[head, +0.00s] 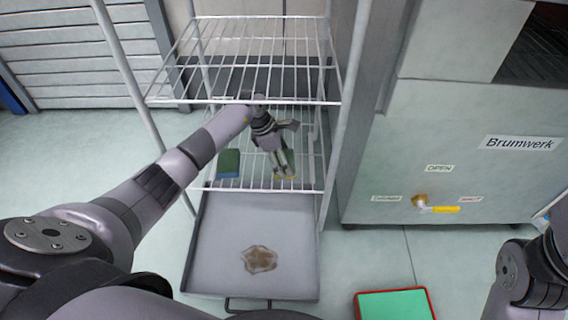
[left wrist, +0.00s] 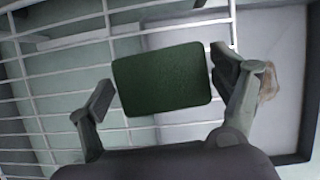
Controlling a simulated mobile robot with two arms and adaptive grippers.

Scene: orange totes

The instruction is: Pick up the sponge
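A sponge with a dark green top (head: 229,163) lies on the lower wire shelf (head: 255,178), left of my left gripper (head: 282,170). A second, yellow-green sponge (head: 290,158) shows at the gripper's fingers, partly hidden by them. In the left wrist view one green sponge (left wrist: 162,80) lies between the spread fingers of my left gripper (left wrist: 163,83). A gap shows at the left finger; the right finger is close to the sponge's edge, and I cannot tell if it touches. My right gripper is out of view; only part of that arm shows at the lower right.
An upper wire shelf (head: 245,62) and rack posts (head: 345,110) surround the left arm. A grey tray (head: 220,265) with a brown stain (head: 259,260) is below. A cabinet (head: 450,180) stands right; a green red-rimmed tote (head: 395,305) is in front.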

